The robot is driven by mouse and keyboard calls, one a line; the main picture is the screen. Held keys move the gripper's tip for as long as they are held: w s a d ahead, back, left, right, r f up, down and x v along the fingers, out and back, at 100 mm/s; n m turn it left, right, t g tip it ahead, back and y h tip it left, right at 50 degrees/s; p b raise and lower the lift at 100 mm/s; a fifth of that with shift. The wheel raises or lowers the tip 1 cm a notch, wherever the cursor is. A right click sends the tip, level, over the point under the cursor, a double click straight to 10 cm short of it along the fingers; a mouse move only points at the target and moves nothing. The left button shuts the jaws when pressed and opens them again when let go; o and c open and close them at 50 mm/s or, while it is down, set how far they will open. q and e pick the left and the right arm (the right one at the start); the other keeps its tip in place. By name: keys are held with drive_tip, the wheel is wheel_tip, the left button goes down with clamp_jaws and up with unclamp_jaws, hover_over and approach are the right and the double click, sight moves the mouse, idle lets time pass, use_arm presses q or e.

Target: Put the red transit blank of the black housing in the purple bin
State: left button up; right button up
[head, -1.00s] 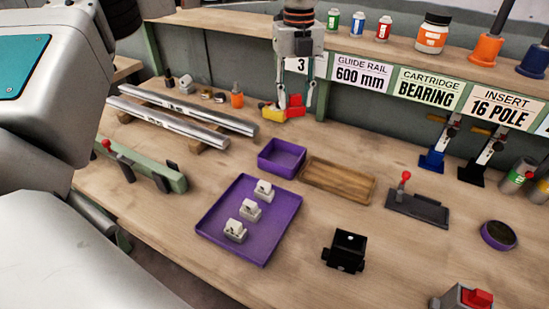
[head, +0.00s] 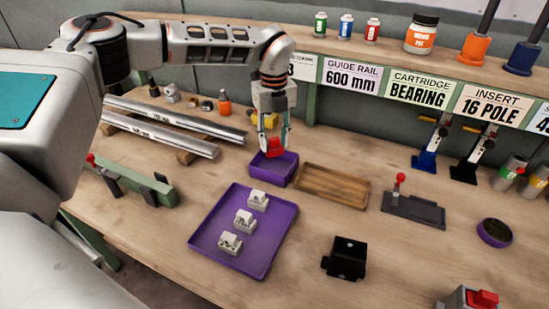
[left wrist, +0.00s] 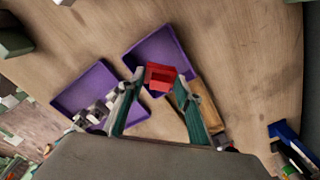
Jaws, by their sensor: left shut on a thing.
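My left gripper (head: 273,143) is shut on the red transit blank (head: 275,147). It holds the blank over the small purple bin (head: 284,172), and the blank hides part of the bin's inside. In the left wrist view the red blank (left wrist: 160,76) sits between the fingertips, in front of the purple bin (left wrist: 162,46). The black housing (head: 346,257) stands on the bench at front right, apart from the gripper. My right gripper is not in view.
A purple tray (head: 207,232) with three pale blocks lies in front of the bin. A wooden tray (head: 333,187) stands right of the bin. Silver guide rails (head: 165,130) lie to the left. A black fixture with a red knob (head: 413,206) stands further right.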

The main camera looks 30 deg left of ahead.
sight(274, 139)
use_arm(q)
wheel_tip(274, 139, down, 7)
drive_tip(key=shift+r+b, duration=0.2)
drive_tip(key=shift+b, duration=0.1)
drive_tip(key=shift+r, duration=0.1)
drive_tip(key=o, duration=0.9)
wheel_tip(274, 139, up, 12)
drive_tip(key=shift+p, duration=0.6)
